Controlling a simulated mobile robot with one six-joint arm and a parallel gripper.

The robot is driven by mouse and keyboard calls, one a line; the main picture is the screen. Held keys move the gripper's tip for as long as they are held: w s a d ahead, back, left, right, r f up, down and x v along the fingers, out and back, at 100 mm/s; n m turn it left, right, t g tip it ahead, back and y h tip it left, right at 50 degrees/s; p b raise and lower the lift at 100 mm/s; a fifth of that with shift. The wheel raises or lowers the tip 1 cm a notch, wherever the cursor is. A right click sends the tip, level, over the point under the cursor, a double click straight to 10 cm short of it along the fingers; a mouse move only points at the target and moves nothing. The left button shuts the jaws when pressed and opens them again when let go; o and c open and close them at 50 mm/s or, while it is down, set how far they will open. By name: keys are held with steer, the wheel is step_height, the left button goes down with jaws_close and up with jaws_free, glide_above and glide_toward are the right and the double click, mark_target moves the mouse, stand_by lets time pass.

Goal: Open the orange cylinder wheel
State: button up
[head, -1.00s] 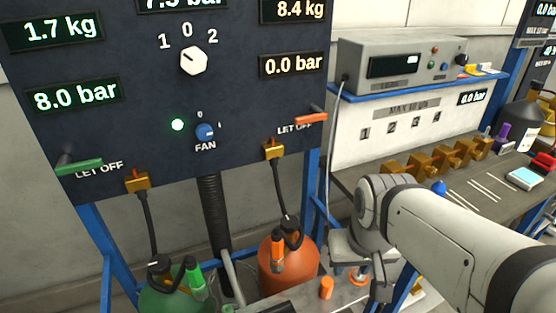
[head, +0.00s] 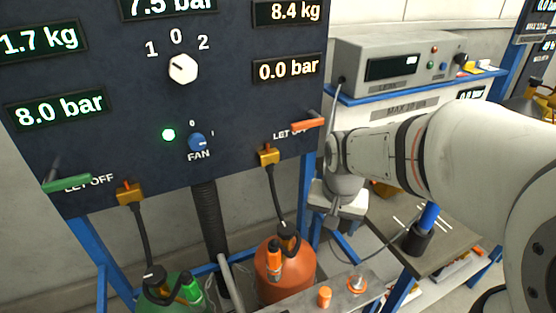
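The orange cylinder (head: 299,277) stands low in the middle of the head view, below the panel. A black fitting (head: 288,231) with a hose sits on its top, and an upright orange part (head: 274,259) is in front of it. I cannot make out clearly which part is the wheel. My gripper (head: 334,221) hangs under the wrist, to the right of and a little above the cylinder top, apart from it. Its fingers are small and partly hidden, so I cannot tell whether they are open or shut.
The dark panel (head: 130,130) has an orange lever (head: 301,125) and a green lever (head: 68,183). A green cylinder (head: 172,298) stands at left. A grey instrument (head: 405,66) sits on a shelf.

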steer(key=w+a+f+m+p, duration=0.3)
steer(key=w+a, duration=0.1)
steer(key=w, duration=0.4)
steer(key=m+g+p, duration=0.2)
steer(key=m, duration=0.2)
glide_toward(286, 228)
steer(key=shift+s+d+f, duration=0.1)
steer(key=shift+s+f, duration=0.05)
steer(key=shift+f, duration=0.35)
step_height(286, 228, down, 8)
steer(key=shift+r+p, duration=0.2)
steer(key=shift+p, duration=0.55)
steer(key=shift+c, duration=0.3)
steer(key=c, duration=0.9)
